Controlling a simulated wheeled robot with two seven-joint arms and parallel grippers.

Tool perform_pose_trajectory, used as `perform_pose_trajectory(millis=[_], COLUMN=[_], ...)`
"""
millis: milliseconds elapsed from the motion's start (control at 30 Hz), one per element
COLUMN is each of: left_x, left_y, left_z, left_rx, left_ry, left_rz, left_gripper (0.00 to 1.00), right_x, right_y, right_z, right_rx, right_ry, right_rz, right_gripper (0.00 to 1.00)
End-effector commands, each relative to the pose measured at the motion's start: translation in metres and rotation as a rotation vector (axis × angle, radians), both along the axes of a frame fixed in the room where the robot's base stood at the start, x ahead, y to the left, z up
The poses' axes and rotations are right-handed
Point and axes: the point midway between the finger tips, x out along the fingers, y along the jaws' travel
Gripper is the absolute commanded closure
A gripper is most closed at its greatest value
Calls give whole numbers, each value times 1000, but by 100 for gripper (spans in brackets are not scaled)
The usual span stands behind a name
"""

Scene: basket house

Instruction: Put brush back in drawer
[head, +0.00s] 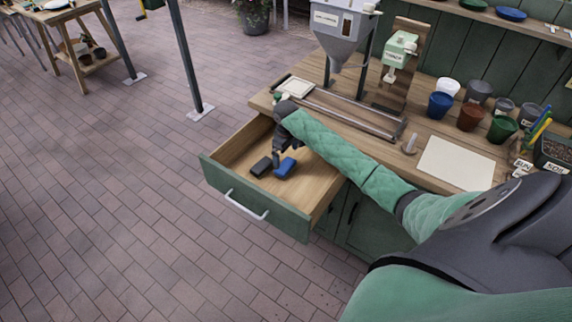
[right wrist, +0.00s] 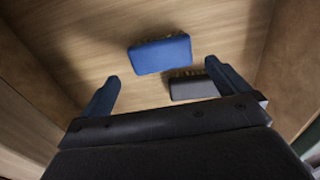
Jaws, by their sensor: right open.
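The drawer (head: 255,207) is pulled open, with a green front and a pale wooden inside. A blue brush (head: 286,168) and a dark grey brush (head: 261,166) lie on its floor. In the right wrist view the blue brush (right wrist: 160,54) and the dark brush (right wrist: 193,87) lie apart, with bristles partly showing. My right gripper (head: 277,158) points down into the drawer, close to both brushes. In the right wrist view its blue fingers (right wrist: 162,76) are spread with nothing between them. My left gripper is out of view.
The wooden workbench (head: 335,85) above the drawer holds a grey hopper (head: 338,35), a green press (head: 399,48), several pots and a pale board (head: 455,162). The drawer walls stand close around my right gripper. Brick floor (head: 120,200) is clear at left.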

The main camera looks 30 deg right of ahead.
Motion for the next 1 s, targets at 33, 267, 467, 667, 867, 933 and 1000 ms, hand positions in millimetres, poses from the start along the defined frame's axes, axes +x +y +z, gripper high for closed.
perform_pose_trajectory(millis=[33, 267, 467, 667, 867, 933, 1000], left_x=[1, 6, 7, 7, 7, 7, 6], left_y=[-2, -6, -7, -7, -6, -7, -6], left_z=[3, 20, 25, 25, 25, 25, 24], left_rx=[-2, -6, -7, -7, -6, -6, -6], left_ry=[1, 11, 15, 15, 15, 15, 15], left_rz=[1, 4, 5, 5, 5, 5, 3], left_gripper=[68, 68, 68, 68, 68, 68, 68], right_x=[1, 0, 0, 0, 0, 0, 0], right_y=[0, 0, 0, 0, 0, 0, 0], right_z=[7, 36, 45, 45, 45, 45, 46], right_rx=[0, -1, 1, 1, 1, 1, 1], right_ry=[-2, -1, 1, 1, 1, 1, 1], right_rz=[1, 1, 0, 0, 1, 1, 1], right_gripper=[0, 0, 0, 0, 0, 0, 0])
